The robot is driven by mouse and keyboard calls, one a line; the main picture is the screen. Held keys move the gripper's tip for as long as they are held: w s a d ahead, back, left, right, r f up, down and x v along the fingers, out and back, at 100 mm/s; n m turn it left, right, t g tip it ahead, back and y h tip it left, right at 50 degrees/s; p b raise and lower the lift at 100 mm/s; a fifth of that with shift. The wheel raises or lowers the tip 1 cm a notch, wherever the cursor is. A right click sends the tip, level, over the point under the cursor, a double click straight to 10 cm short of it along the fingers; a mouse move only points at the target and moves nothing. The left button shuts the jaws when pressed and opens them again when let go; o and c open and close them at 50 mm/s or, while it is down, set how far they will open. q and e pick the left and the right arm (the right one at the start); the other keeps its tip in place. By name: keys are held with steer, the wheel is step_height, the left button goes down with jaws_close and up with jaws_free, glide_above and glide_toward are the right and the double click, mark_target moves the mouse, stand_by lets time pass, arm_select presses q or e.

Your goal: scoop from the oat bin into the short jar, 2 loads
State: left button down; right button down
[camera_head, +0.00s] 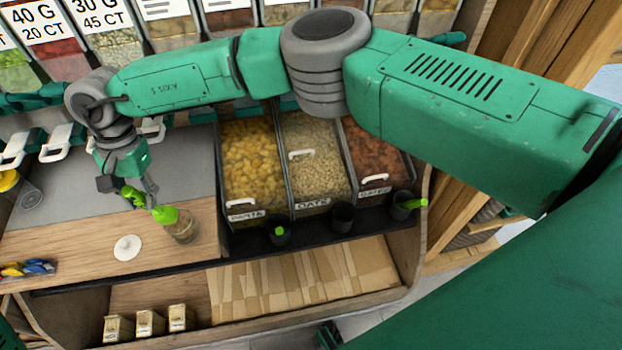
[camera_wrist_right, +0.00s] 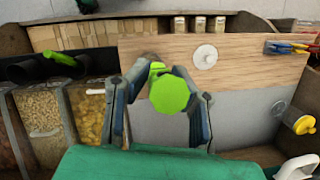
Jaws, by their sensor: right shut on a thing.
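My right gripper (camera_head: 148,192) is shut on a bright green scoop (camera_head: 165,214). The scoop's head is at the rim of a short clear jar (camera_head: 183,230) on the wooden counter. I cannot tell whether the scoop holds oats or how full the jar is. The oat bin (camera_head: 316,165), full of pale flakes, is the middle of three bins, right of the jar. My left gripper is not in view.
A pasta bin (camera_head: 252,160) and a dates bin (camera_head: 374,155) flank the oat bin. Black cups (camera_head: 342,218) stand before them; two hold green-handled scoops. A white lid (camera_head: 127,247) lies left of the jar.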

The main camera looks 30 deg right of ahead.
steer(key=shift+s+a+r+p, duration=0.1)
steer(key=shift+s+r+p, duration=0.3)
steer(key=shift+r+p, duration=0.3)
steer(key=shift+s+a+r+p, duration=0.1)
steer(key=shift+s+r+p, duration=0.45)
steer(key=shift+r, duration=0.25)
steer(key=shift+s+a+r+p, duration=0.1)
steer(key=shift+s+r+p, duration=0.2)
steer(key=shift+r+p, duration=0.45)
